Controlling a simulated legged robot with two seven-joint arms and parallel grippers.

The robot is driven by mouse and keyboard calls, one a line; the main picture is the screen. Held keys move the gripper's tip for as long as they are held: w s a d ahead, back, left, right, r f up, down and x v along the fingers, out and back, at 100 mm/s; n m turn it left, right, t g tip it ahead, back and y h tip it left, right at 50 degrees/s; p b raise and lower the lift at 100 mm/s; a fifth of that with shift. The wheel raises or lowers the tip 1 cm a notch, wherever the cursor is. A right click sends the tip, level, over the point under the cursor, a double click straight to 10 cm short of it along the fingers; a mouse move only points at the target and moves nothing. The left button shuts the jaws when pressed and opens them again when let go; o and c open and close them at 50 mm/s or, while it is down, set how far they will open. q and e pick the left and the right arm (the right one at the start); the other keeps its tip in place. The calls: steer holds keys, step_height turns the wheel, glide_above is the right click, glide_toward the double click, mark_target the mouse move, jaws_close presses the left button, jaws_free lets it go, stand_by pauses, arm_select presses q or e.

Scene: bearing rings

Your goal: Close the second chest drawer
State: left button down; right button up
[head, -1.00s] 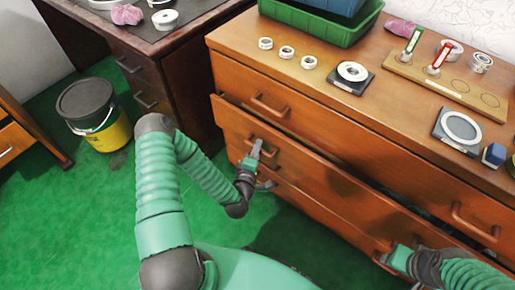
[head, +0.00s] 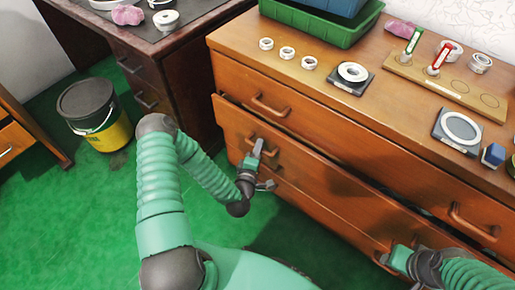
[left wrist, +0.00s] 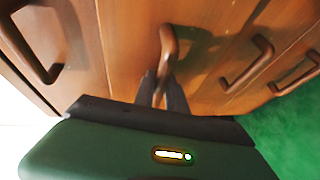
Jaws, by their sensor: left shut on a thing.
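The wooden chest has its second drawer (head: 318,165) pulled out a little, with a dark gap along its top edge. My left gripper (head: 258,147) is at the left handle of this drawer. In the left wrist view, the fingers (left wrist: 163,92) are shut on the curved drawer handle (left wrist: 167,48). The top drawer (head: 300,118) looks shut.
The chest top (head: 300,90) carries a green crate (head: 310,22), several bearing rings, a wooden board (head: 450,88) and a blue block (head: 493,155). A dark desk (head: 150,65) stands at the left. A bucket (head: 95,115) stands on the green floor.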

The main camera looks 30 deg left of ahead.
mark_target(265, 140)
arm_select(q)
steer(key=w, duration=0.4)
steer(key=shift+d+f, duration=0.25)
steer(key=shift+d, duration=0.15)
steer(key=shift+r, duration=0.15)
steer(key=c, duration=1.8)
jaws_free()
steer(key=o, duration=0.4)
steer(key=shift+w, duration=0.15)
steer(key=shift+o, duration=0.2)
steer(key=shift+a+r, duration=0.1)
steer(key=shift+a+r+p, duration=0.15)
steer(key=shift+a+p, duration=0.05)
steer(key=shift+p, duration=0.1)
